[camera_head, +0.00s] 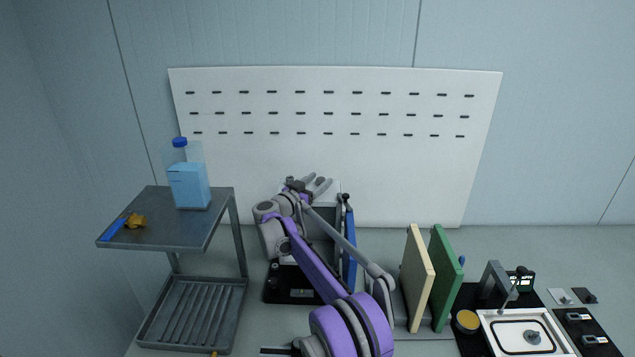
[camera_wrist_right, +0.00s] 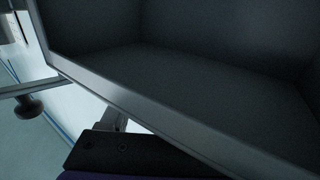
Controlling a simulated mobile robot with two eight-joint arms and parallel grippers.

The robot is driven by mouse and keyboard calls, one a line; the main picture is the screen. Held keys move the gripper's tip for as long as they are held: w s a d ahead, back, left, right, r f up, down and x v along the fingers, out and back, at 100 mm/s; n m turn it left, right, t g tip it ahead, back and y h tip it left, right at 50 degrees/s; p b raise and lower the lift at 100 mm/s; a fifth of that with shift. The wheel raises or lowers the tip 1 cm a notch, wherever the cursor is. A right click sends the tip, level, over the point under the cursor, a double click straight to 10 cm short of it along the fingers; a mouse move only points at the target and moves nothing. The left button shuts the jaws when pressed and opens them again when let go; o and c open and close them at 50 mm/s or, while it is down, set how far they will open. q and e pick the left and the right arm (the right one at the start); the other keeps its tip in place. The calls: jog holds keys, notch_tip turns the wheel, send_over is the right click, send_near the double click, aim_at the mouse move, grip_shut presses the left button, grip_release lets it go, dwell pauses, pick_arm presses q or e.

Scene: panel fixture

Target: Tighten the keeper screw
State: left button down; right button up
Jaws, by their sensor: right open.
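My right gripper (camera_head: 318,186) is open, at the top of the grey box-like fixture (camera_head: 322,222) in front of the white slotted board. My purple and grey right arm hides much of this fixture. A blue panel (camera_head: 350,252) stands at its right side, with a small black knob (camera_head: 346,196) at the top. The right wrist view is filled by a dark recess with a grey rim (camera_wrist_right: 95,88). A dark round knob (camera_wrist_right: 28,106) on a rod shows left of that rim. I cannot make out the keeper screw in either view. My left gripper is not in view.
A grey cart (camera_head: 170,232) at left carries a blue-filled bottle (camera_head: 188,187) and a small orange-brown item (camera_head: 136,221). Cream (camera_head: 416,280) and green (camera_head: 441,277) boards stand upright right of my arm. A white tray (camera_head: 490,325) is at lower right. The slotted board (camera_head: 400,175) is behind.

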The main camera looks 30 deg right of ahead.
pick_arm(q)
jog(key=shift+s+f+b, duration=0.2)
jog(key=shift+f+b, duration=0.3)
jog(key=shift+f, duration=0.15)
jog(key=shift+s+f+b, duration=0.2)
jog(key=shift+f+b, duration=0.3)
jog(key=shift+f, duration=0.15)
pick_arm(e)
jog(key=v, duration=1.1)
jog(key=shift+d, duration=0.1)
jog(key=s+d+n+t+y+b, duration=0.3)
jog(key=d+n+t+y, duration=0.2)
jog(key=t, duration=0.1)
jog(key=p+x, duration=0.2)
jog(key=x, duration=0.8)
jog(key=shift+w+r, duration=0.1)
jog(key=shift+w, duration=0.3)
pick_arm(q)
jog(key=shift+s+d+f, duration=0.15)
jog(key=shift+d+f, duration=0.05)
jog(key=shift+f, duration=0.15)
pick_arm(e)
grip_shut()
